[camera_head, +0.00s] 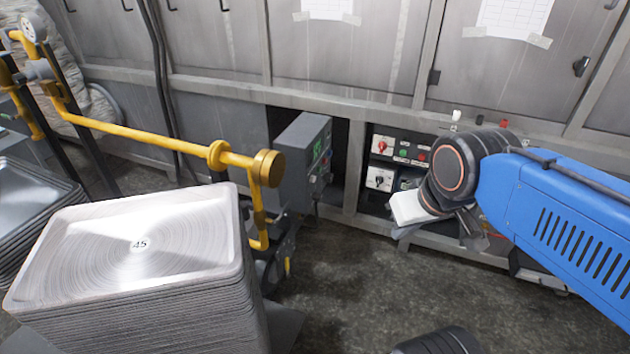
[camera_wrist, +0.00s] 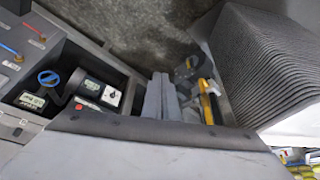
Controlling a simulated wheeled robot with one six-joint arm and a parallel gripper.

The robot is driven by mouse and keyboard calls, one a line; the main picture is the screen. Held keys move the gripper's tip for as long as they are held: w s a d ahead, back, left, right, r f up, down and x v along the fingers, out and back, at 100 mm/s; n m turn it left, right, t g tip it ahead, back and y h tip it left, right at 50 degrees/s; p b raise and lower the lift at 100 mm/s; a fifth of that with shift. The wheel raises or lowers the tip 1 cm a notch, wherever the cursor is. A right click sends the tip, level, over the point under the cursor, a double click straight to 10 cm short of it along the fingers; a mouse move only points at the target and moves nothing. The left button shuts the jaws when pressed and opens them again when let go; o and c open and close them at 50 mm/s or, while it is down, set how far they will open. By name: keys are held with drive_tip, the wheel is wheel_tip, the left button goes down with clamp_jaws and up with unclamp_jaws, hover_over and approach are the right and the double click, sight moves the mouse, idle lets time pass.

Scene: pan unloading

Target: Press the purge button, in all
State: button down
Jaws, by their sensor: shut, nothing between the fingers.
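My gripper (camera_head: 470,230) hangs in front of the lower cabinet's control panel (camera_head: 398,148), on the right of the head view. In the wrist view my gripper (camera_wrist: 163,90) has its two grey fingers together, with nothing between them. The panel carries red and black rotary switches and small coloured buttons; my wrist hides part of it. I cannot read which button is the purge button. In the wrist view a small red-and-green control (camera_wrist: 88,105) shows left of the fingers, apart from them.
A yellow pipe (camera_head: 150,138) with a round end reaches toward the grey box. Grey cabinets (camera_head: 340,60) line the back. The floor (camera_head: 350,280) between stack and cabinets is clear.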

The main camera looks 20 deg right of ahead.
sight(313, 179)
drive_tip(key=w+a+f+m+y, duration=0.3)
drive_tip(key=w, duration=0.7)
drive_tip(key=w+a+f+m+y, duration=0.2)
drive_tip(key=w+f+m+y, duration=0.15)
drive_tip(key=w, duration=0.75)
drive_tip(key=w+d+f+m+t, duration=0.1)
drive_tip(key=w+d+f+m, duration=0.3)
drive_tip(key=w+f, duration=0.2)
drive_tip(key=w+d+f+m, duration=0.5)
drive_tip(key=w+f, duration=0.2)
drive_tip(key=w, duration=0.3)
drive_tip(key=shift+d+t, duration=0.15)
drive_tip(key=shift+t, duration=0.25)
drive_tip(key=shift+h, duration=0.25)
drive_tip(key=w+a, duration=0.5)
drive_tip(key=a, duration=0.2)
drive_tip(key=shift+w+a, duration=0.1)
idle(0.8)
drive_tip(key=shift+w+a, duration=0.25)
